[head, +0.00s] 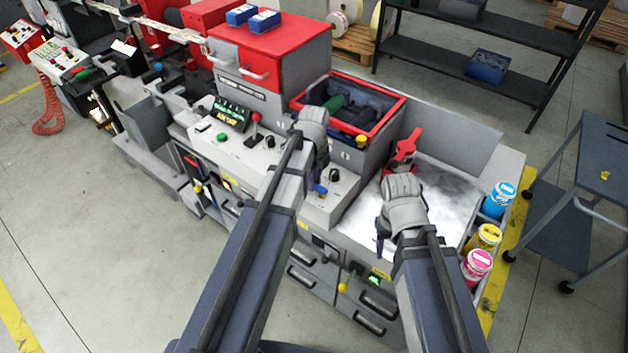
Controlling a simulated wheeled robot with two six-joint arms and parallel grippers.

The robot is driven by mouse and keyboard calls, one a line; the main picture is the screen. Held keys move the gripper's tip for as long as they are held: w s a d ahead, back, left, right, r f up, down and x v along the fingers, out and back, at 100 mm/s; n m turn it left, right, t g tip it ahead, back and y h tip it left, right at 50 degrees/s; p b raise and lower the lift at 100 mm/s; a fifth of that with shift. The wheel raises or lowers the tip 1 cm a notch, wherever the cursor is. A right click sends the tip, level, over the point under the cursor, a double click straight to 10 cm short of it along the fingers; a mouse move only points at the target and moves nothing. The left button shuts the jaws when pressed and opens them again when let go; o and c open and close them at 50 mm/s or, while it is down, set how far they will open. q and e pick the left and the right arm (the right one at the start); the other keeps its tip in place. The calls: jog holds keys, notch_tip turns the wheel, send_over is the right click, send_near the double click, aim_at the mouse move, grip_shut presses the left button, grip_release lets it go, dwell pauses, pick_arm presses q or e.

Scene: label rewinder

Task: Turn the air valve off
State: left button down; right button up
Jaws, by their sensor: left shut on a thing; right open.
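My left gripper (319,168) is over the machine's sloping control panel (262,165). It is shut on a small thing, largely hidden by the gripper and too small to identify. A blue knob or lever (320,189) shows just below its tips; I cannot tell whether it touches this or whether this is the air valve. A small yellow-ended handle (343,287) is lower on the front, beside a green-lit spot. My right gripper (381,235) is open and empty above the grey worktop at the right.
A red clamp-like tool (402,152) stands on the grey worktop (458,200). Blue, yellow and pink tins (477,266) line its right side. A red-rimmed bin (388,124) is behind the panel. A grey cart (574,190) stands at the right, with clear floor at the left.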

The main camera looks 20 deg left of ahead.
pick_arm(q)
jog(key=c, duration=0.7)
grip_release()
jog(key=shift+r, duration=0.15)
notch_tip(320, 180, up, 8)
jog(key=p, duration=0.8)
jog(key=shift+f, duration=0.2)
